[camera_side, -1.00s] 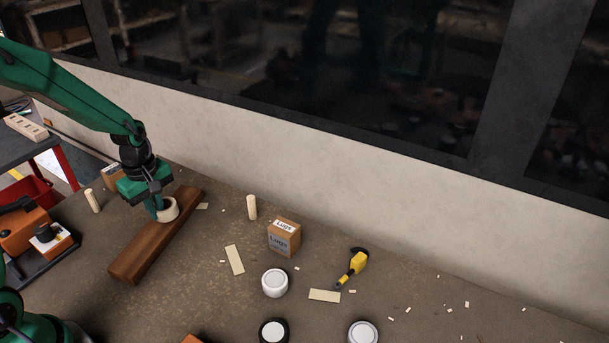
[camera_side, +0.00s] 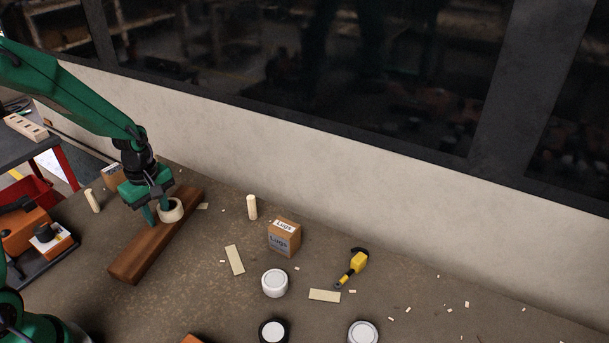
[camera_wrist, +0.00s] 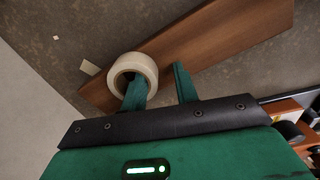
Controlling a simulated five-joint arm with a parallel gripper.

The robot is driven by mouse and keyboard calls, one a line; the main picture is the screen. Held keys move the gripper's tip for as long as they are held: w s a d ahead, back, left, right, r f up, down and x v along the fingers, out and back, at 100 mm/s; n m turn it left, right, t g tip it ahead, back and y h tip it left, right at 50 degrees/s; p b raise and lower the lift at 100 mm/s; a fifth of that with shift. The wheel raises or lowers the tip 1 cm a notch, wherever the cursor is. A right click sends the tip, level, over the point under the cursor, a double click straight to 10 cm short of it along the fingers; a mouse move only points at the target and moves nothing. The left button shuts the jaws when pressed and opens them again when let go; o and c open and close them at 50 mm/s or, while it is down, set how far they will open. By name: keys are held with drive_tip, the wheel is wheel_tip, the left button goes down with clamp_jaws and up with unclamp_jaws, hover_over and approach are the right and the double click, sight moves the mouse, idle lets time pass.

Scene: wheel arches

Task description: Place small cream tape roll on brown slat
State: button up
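The small cream tape roll (camera_side: 172,210) lies flat on the brown slat (camera_side: 143,258), near the slat's far end. The wrist view also shows the roll (camera_wrist: 148,70) and the slat (camera_wrist: 230,32), with the roll close to one long edge. My gripper (camera_wrist: 159,76) is open around one side of the roll's wall. One finger appears to reach into or over the roll's hole. The other finger is outside the roll, with a gap between them.
A wooden peg (camera_side: 252,208) and a cardboard box marked Lugs (camera_side: 284,238) stand right of the slat. Another peg (camera_side: 93,201) stands to its left.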

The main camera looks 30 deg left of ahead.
drive_tip(key=shift+r, duration=0.1)
wheel_tip(320, 180, up, 12)
idle(0.7)
drive_tip(key=shift+s+d+r, duration=0.1)
drive_tip(key=shift+s+r, duration=0.05)
idle(0.4)
drive_tip(key=s+d+r+m+t, duration=0.2)
drive_tip(key=s+d+r+m, duration=0.2)
drive_tip(key=s+m, duration=0.2)
drive_tip(key=s+d+r+m+t, duration=0.3)
drive_tip(key=s+m, duration=0.4)
drive_tip(key=m, duration=0.3)
drive_tip(key=shift+d+r+m, duration=0.4)
drive_tip(key=shift+d+r, duration=0.35)
drive_tip(key=shift+d, duration=0.5)
